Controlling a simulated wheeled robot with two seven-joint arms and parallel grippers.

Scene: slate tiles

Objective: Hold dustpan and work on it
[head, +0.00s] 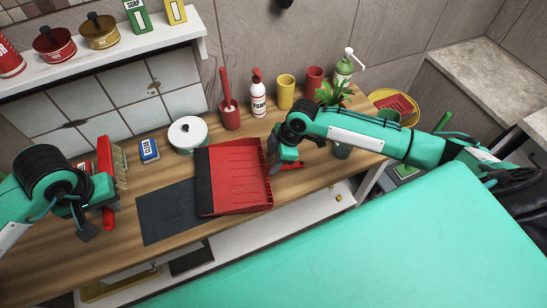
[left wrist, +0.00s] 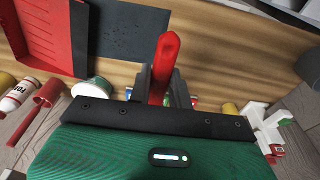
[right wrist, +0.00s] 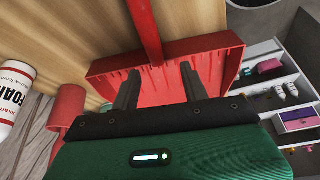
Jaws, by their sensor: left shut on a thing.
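The red dustpan (head: 235,175) lies on a dark mat (head: 165,212) on the wooden bench, its dark lip to the left. Its red handle (head: 291,165) points right. My right gripper (head: 274,168) is at the dustpan's handle end. In the right wrist view its fingers (right wrist: 160,85) are apart, over the dustpan's back wall (right wrist: 165,68) beside the handle (right wrist: 145,25); I cannot tell if they touch. My left gripper (head: 97,218) is shut on the red handle (left wrist: 165,60) of a brush with tan bristles (head: 119,160), left of the mat.
Behind the mat stand a white lidded pot (head: 187,135), a blue sponge box (head: 149,150), a red cup (head: 230,118), a foam bottle (head: 258,95) and a yellow cup (head: 286,92). A plant (head: 332,93) stands close to my right arm. The mat's left half is clear.

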